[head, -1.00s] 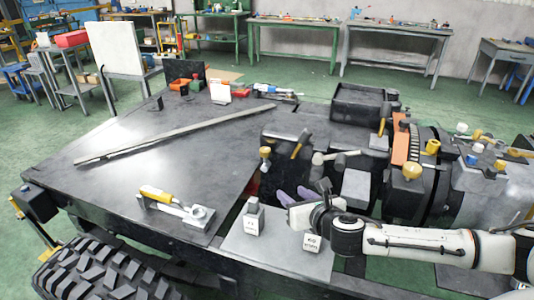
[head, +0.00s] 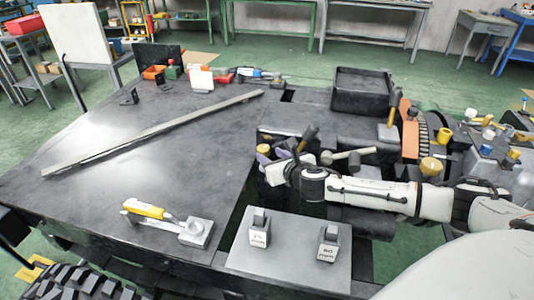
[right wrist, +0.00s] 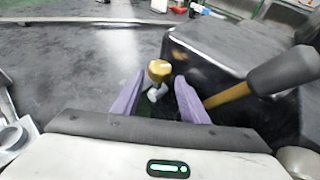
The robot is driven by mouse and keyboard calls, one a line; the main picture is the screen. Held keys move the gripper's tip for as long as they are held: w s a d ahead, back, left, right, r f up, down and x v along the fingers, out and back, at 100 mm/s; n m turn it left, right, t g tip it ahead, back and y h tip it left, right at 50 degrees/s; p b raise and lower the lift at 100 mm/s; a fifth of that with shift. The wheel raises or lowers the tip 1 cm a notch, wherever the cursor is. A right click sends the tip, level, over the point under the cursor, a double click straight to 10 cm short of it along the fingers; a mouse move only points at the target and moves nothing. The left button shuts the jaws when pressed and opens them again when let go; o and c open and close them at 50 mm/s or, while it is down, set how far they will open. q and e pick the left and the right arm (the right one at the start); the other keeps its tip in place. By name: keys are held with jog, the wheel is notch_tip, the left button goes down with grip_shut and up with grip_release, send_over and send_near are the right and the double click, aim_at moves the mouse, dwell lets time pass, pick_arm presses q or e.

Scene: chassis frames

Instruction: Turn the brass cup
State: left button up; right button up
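A small brass cup (head: 264,149) stands at the front left corner of a dark block, close to my right gripper. In the right wrist view the brass cup (right wrist: 158,70) sits on a pale stem, just ahead of and between the two purple fingers. My right gripper (right wrist: 157,88) is open, its fingers apart on either side of the stem's line; I cannot tell whether either touches it. In the head view my right gripper (head: 265,161) is partly hidden by its own wrist. My left gripper is not in view.
A hammer-like tool with a dark head and yellow handle (right wrist: 245,88) is right of the fingers. Another brass cup (head: 430,165) is at the right. A grey plate (head: 290,262) bears two small weights. A yellow-handled tool (head: 146,210) lies left. The dark tabletop (head: 150,150) is largely clear.

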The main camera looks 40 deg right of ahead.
aim_at(266, 153)
jog(key=shift+x, duration=1)
jog(key=shift+w, duration=0.35)
jog(key=shift+w+f, duration=0.15)
jog(key=shift+w, duration=0.05)
jog(key=c, duration=0.8)
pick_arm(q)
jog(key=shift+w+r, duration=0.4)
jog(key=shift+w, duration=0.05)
